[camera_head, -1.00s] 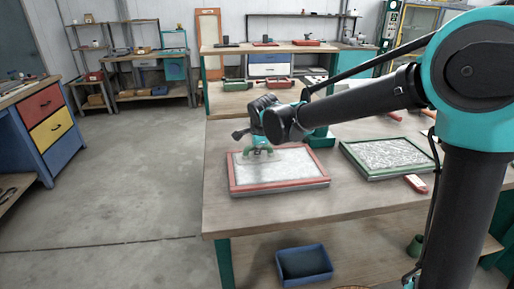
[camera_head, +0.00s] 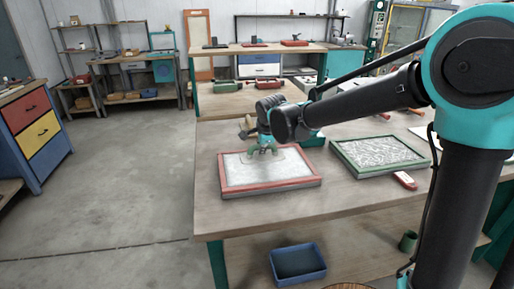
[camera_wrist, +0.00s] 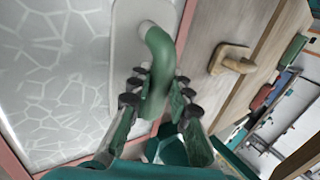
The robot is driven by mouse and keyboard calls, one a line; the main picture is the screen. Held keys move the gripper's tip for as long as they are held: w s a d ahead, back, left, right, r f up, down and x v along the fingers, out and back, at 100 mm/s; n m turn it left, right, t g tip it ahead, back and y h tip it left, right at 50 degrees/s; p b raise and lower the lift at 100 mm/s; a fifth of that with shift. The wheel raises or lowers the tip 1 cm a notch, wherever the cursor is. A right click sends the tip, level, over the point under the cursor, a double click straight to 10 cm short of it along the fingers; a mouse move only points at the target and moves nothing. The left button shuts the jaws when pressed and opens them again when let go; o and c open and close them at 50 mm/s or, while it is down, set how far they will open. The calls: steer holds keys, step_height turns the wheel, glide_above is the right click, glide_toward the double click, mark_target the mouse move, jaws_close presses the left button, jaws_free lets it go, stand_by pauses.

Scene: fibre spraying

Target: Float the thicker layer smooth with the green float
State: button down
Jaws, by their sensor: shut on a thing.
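A red-framed panel (camera_head: 232,190) with a pale, web-patterned layer (camera_head: 255,173) lies on the workbench. The pattern also shows in the wrist view (camera_wrist: 50,70). My gripper (camera_wrist: 155,103) is shut on the handle of the green float (camera_wrist: 157,60). The float's pale plate (camera_wrist: 125,40) lies flat over the layer by the frame's far edge; I cannot tell how firmly it touches. In the head view my gripper (camera_head: 262,148) is over the panel's back part and hides some of the float. A green-framed panel (camera_head: 345,165) with a rougher grey-white layer (camera_head: 380,152) lies to the right.
A wooden-handled tool (camera_wrist: 232,58) lies on the bench just beyond the red frame. A red-handled tool (camera_head: 405,180) lies in front of the green-framed panel. A blue bin (camera_head: 298,264) and a green cup (camera_head: 408,241) stand below. The bench front (camera_head: 265,215) is clear.

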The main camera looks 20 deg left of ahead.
steer(key=shift+w+d, duration=0.5)
steer(key=shift+d, duration=0.3)
steer(key=shift+w+d, duration=0.5)
steer(key=shift+d, duration=0.35)
steer(key=shift+w+d, duration=0.5)
steer(key=shift+d, duration=0.3)
steer(key=shift+r, duration=3.55)
